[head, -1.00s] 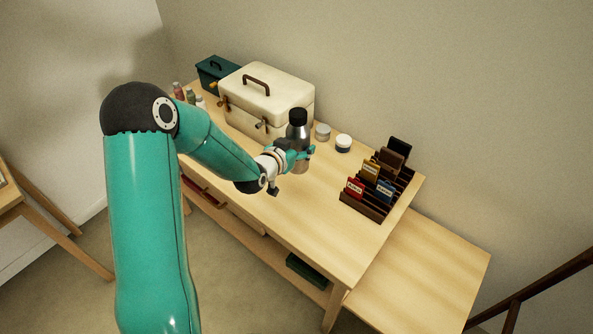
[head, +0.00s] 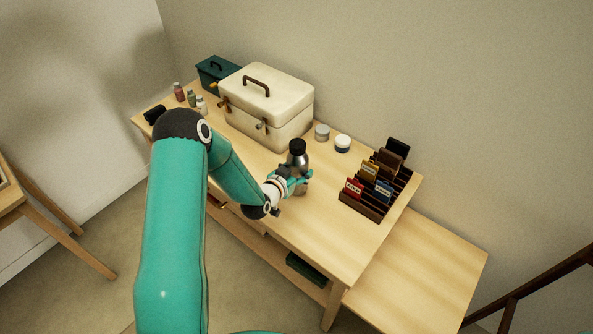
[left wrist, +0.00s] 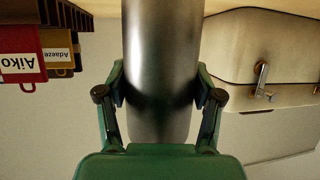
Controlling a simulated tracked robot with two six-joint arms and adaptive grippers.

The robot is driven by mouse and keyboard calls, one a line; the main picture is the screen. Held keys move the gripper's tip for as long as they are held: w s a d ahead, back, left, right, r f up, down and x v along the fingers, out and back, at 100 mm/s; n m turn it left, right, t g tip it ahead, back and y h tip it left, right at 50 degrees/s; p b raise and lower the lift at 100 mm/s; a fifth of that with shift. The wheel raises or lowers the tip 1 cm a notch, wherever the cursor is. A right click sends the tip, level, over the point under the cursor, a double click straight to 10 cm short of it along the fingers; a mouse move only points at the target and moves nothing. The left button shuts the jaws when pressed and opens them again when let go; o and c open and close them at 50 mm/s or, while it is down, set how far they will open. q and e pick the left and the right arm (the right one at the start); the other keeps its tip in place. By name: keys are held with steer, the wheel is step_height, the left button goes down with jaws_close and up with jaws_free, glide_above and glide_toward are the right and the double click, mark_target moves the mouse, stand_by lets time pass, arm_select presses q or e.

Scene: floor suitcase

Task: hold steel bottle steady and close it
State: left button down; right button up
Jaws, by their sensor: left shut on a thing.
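The steel bottle (head: 299,161) has a grey metal body and a black cap (head: 297,146) on top. It is upright over the middle of the wooden table, in front of the cream case. My left gripper (head: 300,180) is shut around the lower part of its body. In the left wrist view the bottle (left wrist: 162,60) runs down the middle between the two fingers (left wrist: 160,105). I cannot tell whether its base touches the tabletop or whether the cap is fully tight. My right gripper is not in view.
The cream case (head: 270,100) and a dark green box (head: 215,75) stand at the back. Two small jars (head: 343,143) stand behind the bottle. A card rack (head: 365,205) is to its right. Small bottles (head: 190,97) stand at the far left. The table's front is clear.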

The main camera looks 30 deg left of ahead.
arm_select(q)
steer(key=shift+f, duration=0.35)
steer(key=shift+c, duration=0.9)
jaws_free()
steer(key=shift+s, duration=0.2)
steer(key=a+b+v, duration=0.1)
steer(key=b+v, duration=0.1)
steer(key=v, duration=0.9)
steer(key=shift+s+d+r+b, duration=0.15)
steer(key=shift+s+d+b, duration=0.15)
steer(key=shift+d+b, duration=0.15)
